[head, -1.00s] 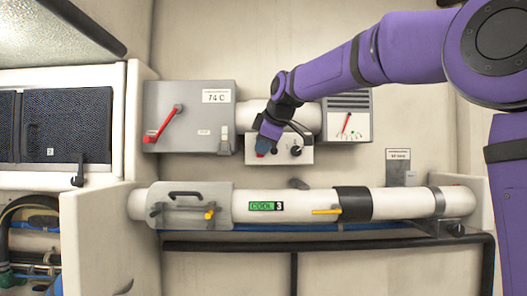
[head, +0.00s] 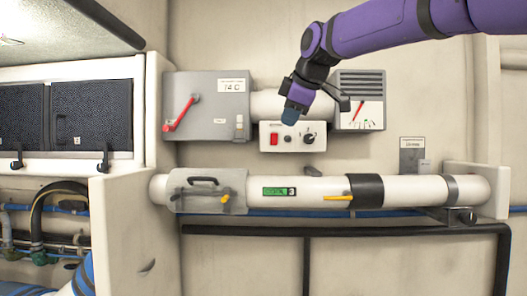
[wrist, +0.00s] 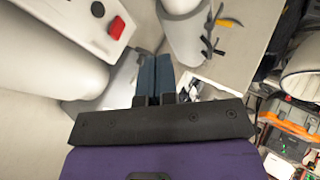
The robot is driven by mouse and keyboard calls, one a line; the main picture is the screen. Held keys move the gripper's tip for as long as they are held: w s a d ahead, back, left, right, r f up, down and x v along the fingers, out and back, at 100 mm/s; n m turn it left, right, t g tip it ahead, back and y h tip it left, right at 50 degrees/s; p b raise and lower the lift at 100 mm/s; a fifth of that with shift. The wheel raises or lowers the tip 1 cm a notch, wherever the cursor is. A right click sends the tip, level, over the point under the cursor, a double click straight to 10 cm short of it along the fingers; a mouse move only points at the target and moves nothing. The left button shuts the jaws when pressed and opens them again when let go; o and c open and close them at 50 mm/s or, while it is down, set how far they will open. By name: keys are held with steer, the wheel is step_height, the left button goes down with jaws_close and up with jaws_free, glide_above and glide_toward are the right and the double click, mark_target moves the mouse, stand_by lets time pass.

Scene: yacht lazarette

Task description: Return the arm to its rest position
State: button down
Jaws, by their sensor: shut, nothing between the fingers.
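My gripper (head: 290,116) is at the end of my purple arm, which reaches in from the upper right in the head view. It hangs just in front of the top edge of a small white switch panel (head: 268,149). In the wrist view its two blue fingers (wrist: 155,75) lie side by side, shut, with nothing between them. The panel has a red switch (head: 274,139) and a dark knob (head: 309,138). The red switch also shows in the wrist view (wrist: 116,28).
A grey box with a red lever (head: 180,114) is on the wall at left. A gauge box (head: 361,112) is at right. A white pipe (head: 415,190) with yellow-handled fittings runs below. The wall below the pipe is mostly open.

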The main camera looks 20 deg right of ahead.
steer(key=s+d+f+m+g, duration=0.1)
steer(key=s+f+m, duration=0.3)
steer(key=s+f, duration=0.5)
steer(key=s+d+f+m+g+h, duration=0.1)
steer(key=s+d+f+m, duration=0.2)
steer(key=s+f, duration=0.6)
steer(key=s+d+f+m+g, duration=0.1)
steer(key=s+d+f+m, duration=0.2)
steer(key=s+f+m, duration=0.3)
steer(key=s+f, duration=0.3)
steer(key=s, duration=0.2)
steer(key=shift+s+m+h, duration=0.4)
